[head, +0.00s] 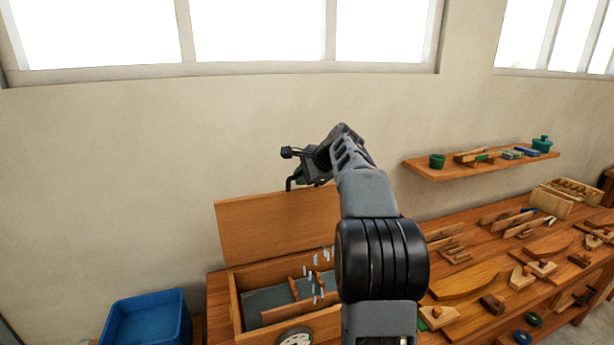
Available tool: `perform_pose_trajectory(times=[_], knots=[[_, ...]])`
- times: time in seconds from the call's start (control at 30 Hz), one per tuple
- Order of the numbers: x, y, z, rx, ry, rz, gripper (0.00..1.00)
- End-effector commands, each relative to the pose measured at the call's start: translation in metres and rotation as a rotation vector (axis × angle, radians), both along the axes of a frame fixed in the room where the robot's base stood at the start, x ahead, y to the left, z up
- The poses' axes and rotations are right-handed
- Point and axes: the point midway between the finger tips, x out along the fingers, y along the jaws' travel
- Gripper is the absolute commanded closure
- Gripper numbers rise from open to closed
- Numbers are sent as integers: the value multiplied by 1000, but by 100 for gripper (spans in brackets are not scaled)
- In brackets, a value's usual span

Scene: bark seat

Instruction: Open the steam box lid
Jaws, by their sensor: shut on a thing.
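The steam box (236,303) is a long wooden box on the bench, with a grey interior and wooden dividers. Its wooden lid (270,228) stands raised, nearly upright, along the back of the box, and the inside shows. My gripper (310,178) is at the top edge of the lid, towards its right end, and is shut on it. My own arm hides the right part of the lid and box. The fingertips are small and partly hidden, so the exact grip point is unclear. Several small pale upright pieces (317,283) show over the box's interior.
A round dial (294,339) is at the box's front. A blue bin (148,317) stands to the left. The wooden bench (480,277) to the right carries several wooden parts and tools. A wall shelf (470,170) holds a green cup and small items. The wall is close behind the lid.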

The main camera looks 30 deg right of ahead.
Motion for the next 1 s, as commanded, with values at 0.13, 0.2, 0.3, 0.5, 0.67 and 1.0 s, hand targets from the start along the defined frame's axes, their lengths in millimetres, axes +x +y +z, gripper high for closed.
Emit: perform_pose_trajectory(times=[0.13,0.2,0.3,0.5,0.67,1.0], knots=[[6,2,-1,7,31,7,100],[7,3,-2,8,36,9,100],[8,4,-2,9,40,10,100],[8,5,-2,9,41,12,100],[8,5,-2,10,41,12,80],[8,3,-1,8,38,9,61]])
